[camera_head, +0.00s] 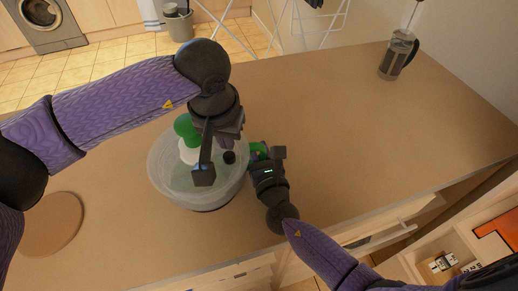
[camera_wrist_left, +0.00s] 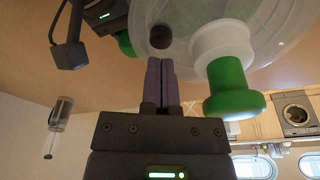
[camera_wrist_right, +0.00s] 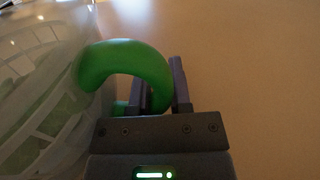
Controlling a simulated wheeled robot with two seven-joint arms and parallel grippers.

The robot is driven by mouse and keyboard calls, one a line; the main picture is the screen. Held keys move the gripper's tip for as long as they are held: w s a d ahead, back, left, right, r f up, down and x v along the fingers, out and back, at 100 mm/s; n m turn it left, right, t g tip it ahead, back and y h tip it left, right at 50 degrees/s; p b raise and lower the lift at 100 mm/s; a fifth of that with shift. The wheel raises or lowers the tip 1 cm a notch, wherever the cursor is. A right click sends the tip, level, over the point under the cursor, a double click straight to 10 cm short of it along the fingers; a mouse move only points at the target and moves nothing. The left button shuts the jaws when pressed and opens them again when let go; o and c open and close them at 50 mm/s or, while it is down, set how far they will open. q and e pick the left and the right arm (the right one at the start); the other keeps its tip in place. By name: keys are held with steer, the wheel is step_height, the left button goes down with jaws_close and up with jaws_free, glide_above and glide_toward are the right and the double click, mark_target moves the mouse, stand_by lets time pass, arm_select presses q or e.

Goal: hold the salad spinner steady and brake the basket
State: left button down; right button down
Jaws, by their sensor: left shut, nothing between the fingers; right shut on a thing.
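The salad spinner (camera_head: 168,183), a translucent bowl and lid, stands on the table near its front edge. A green knob (camera_head: 186,128) on a white stem rises from the lid, clear in the left wrist view (camera_wrist_left: 232,88). A black brake button (camera_wrist_left: 161,38) sits beside the stem. My left gripper (camera_wrist_left: 160,62) is shut and empty, its fingertips right at the button; I cannot tell whether they touch. My right gripper (camera_head: 258,160) is shut on the green side handle (camera_wrist_right: 125,58) at the bowl's right side. The basket inside is unclear.
A round brown board (camera_head: 50,224) lies on the table at the left. A French press (camera_head: 397,55) stands at the far right. The table between it and the spinner is clear. An open drawer (camera_head: 385,225) is below the front edge.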

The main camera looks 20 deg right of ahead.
arm_select(q)
steer(key=shift+f, duration=1.2)
stand_by(0.6)
steer(key=shift+r, duration=3.05)
